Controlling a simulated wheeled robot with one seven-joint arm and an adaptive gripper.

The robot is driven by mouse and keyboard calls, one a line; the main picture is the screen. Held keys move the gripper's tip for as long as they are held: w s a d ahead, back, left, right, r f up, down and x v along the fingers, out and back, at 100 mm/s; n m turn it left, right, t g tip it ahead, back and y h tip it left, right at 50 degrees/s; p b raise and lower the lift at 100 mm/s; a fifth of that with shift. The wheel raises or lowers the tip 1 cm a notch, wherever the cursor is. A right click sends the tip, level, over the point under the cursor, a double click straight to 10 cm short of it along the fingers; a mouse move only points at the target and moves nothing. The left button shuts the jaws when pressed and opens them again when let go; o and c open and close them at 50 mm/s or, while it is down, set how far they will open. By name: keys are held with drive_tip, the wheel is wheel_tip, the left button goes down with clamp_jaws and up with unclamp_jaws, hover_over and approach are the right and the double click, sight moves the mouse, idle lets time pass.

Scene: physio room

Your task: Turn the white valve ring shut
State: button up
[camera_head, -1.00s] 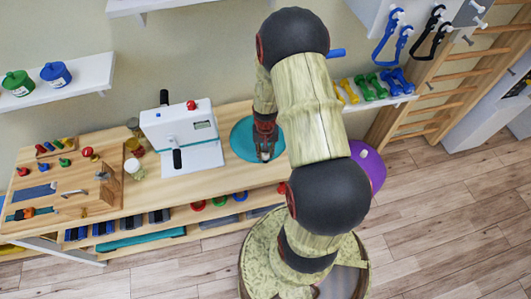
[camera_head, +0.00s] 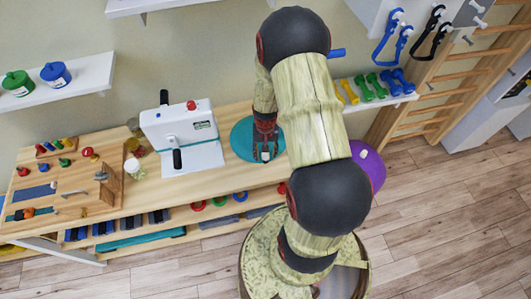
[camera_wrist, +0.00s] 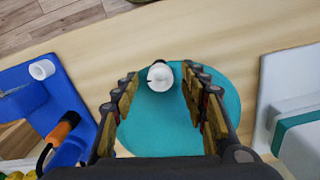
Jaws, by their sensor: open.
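The white valve ring (camera_wrist: 160,76) stands on a teal round cushion (camera_wrist: 150,135) in the wrist view, between the two fingers of my open gripper (camera_wrist: 161,86). There is a clear gap on both sides, and neither finger appears to touch it. A dark notch shows at its rim. In the head view the ring (camera_head: 265,156) is a small white spot at the front of my gripper (camera_head: 265,148), over the teal cushion (camera_head: 242,140) on the wooden bench. My arm hides the cushion's right part there.
A white machine (camera_head: 180,130) with a black handle stands left of the cushion. In the wrist view a blue object (camera_wrist: 75,95) with a white ring-shaped part and an orange-handled item lie at the left. A peg board (camera_head: 70,190) is on the bench's left end.

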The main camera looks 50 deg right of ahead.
sight(265, 156)
wheel_tip(265, 156, up, 12)
drive_tip(key=shift+f, duration=0.15)
idle(0.4)
